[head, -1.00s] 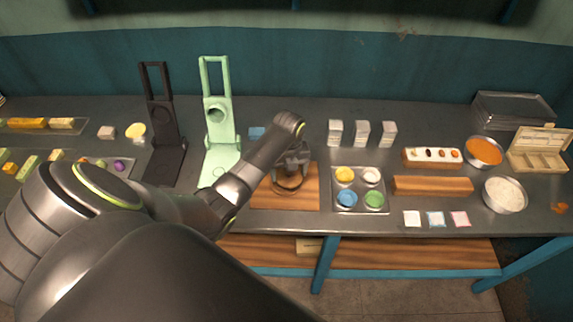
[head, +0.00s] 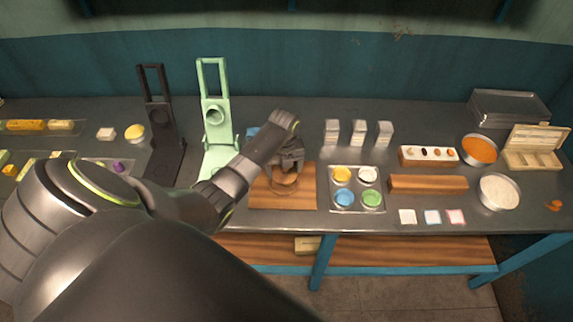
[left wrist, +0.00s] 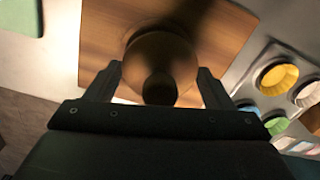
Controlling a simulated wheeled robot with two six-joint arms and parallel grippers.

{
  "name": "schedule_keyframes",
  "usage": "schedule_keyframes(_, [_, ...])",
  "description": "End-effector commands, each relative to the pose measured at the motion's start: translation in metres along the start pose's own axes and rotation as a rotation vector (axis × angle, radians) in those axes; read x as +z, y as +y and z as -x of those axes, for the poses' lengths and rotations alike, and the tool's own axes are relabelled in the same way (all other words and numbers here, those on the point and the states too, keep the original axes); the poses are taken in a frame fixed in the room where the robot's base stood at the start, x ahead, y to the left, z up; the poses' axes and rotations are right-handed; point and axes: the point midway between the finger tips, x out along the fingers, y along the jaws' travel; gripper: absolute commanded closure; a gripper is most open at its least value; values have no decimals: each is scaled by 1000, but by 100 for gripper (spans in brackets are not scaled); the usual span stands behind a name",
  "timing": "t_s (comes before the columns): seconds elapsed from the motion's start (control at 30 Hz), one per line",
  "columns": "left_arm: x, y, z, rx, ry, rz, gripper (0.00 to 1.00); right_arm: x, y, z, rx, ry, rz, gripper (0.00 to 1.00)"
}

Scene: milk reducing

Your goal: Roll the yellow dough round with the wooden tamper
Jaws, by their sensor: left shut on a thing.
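The wooden tamper (head: 284,181) is a round brown piece with a knob, low over the wooden board (head: 262,202). My left gripper (head: 289,167) is shut on the tamper from above. In the left wrist view the tamper (left wrist: 160,65) sits between the two fingers of that gripper (left wrist: 158,85), over the board (left wrist: 112,30). I cannot make out yellow dough on the board; the tamper and gripper cover part of it. Whether the tamper touches anything below is unclear. My right gripper is not in view.
A tray (head: 357,209) of several coloured cups stands just right of the board. A green press stand (head: 216,160) and a black one (head: 162,165) stand to the left. A wooden block (head: 428,184) and bowls are farther right. The table's front edge is close below the board.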

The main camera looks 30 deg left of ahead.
Motion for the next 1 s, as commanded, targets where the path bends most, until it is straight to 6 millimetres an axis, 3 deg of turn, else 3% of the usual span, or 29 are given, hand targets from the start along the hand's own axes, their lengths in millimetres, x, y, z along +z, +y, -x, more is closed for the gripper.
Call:
schedule_keyframes(0.5, [-12,5,-4,4,8,0,45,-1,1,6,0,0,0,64])
schedule_keyframes(1.0, [-14,-6,0,1,5,0,45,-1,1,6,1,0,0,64])
